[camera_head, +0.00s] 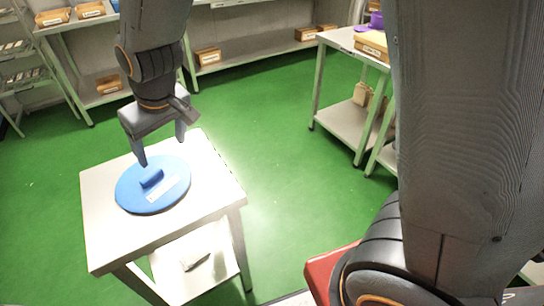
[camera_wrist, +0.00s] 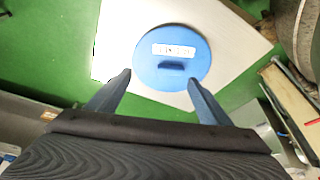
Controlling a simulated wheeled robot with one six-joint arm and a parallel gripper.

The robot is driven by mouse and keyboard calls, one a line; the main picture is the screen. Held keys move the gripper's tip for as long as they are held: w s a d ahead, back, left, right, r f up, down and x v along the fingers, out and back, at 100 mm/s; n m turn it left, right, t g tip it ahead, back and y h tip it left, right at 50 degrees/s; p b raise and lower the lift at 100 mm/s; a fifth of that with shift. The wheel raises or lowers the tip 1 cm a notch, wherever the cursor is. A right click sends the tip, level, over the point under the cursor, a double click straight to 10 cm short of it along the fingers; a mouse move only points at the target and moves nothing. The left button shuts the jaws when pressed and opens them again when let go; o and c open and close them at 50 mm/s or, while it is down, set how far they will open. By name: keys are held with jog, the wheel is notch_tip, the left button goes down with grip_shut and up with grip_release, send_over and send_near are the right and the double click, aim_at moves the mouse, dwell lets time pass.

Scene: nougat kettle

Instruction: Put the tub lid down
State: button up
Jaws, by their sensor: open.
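The tub lid (camera_head: 136,195) is a round blue disc with a raised bar handle and a white label. It lies flat on the small white table (camera_head: 215,196) in the head view. My gripper (camera_head: 162,152) is above the far side of the lid, fingers apart and pointing down, with nothing between them. In the wrist view the lid (camera_wrist: 152,72) shows whole beyond my open fingertips (camera_wrist: 160,78), its handle clear of both fingers. The lid appears apart from the fingers.
The small table has a lower shelf (camera_head: 215,262) with a small object on it. A white workbench (camera_head: 342,40) with boxes and a purple item stands at the right. Shelves with brown boxes (camera_head: 207,57) line the back. Green floor (camera_head: 262,120) between them is clear.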

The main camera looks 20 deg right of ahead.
jog(key=s+d+f+m+g+h, duration=0.1)
jog(key=s+d+m, duration=0.2)
jog(key=d, duration=1)
jog(key=s+d+f+m+g+h, duration=0.1)
jog(key=s+d+f+m+g, duration=0.1)
jog(key=s+d, duration=0.7)
jog(key=d+m, duration=0.1)
jog(key=d, duration=0.4)
jog(key=shift+f+m, duration=0.2)
jog(key=shift+m, duration=0.1)
jog(key=shift+c, duration=0.2)
